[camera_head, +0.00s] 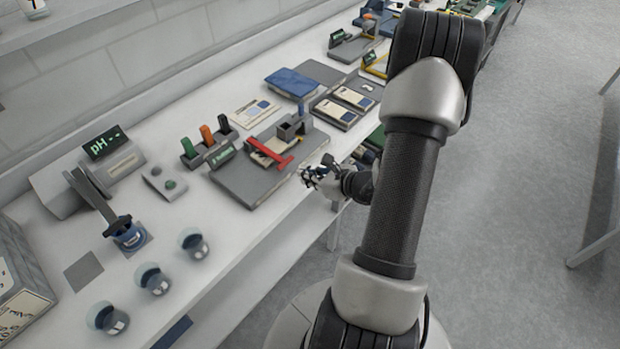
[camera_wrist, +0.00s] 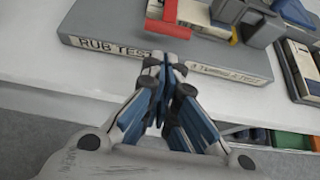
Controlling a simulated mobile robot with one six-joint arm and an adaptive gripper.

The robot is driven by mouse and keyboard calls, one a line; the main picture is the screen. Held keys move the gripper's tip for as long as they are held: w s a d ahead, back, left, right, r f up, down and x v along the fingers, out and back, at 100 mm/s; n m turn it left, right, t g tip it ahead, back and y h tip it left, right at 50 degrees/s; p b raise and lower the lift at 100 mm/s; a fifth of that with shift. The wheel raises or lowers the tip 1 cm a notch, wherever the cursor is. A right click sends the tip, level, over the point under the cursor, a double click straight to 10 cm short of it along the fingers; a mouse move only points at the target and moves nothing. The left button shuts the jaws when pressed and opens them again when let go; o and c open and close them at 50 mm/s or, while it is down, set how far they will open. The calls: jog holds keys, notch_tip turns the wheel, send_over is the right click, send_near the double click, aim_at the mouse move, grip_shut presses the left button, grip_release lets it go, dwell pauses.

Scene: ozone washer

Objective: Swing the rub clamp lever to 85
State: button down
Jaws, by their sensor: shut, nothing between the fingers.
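The rub test station is a grey board (camera_head: 238,189) on the bench, with "RUB TEST" on its front edge in the wrist view (camera_wrist: 75,25). A red lever (camera_head: 274,154) lies across the board; its end (camera_wrist: 167,29) shows in the wrist view just beyond my fingertips. A grey block (camera_head: 288,129) stands on the board's far right. My gripper (camera_head: 312,175) is at the board's front edge, right of the lever.
A pH meter (camera_head: 112,157) and glass beakers (camera_head: 154,279) are to the left. Sample cards (camera_head: 335,112) lie to the right. Floor is open in front of the bench.

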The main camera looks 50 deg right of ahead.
aim_at(288, 173)
jog(key=b+x, duration=0.1)
jog(key=x, duration=0.5)
jog(key=shift+a, duration=0.1)
jog(key=shift+r, duration=0.2)
jog(key=shift+r+p, duration=0.4)
jog(key=shift+p, duration=0.4)
jog(key=shift+r+g, duration=0.15)
jog(key=shift+g, duration=0.15)
jog(key=shift+r+p, duration=0.1)
jog(key=shift+p, duration=0.3)
jog(key=shift+r, duration=0.1)
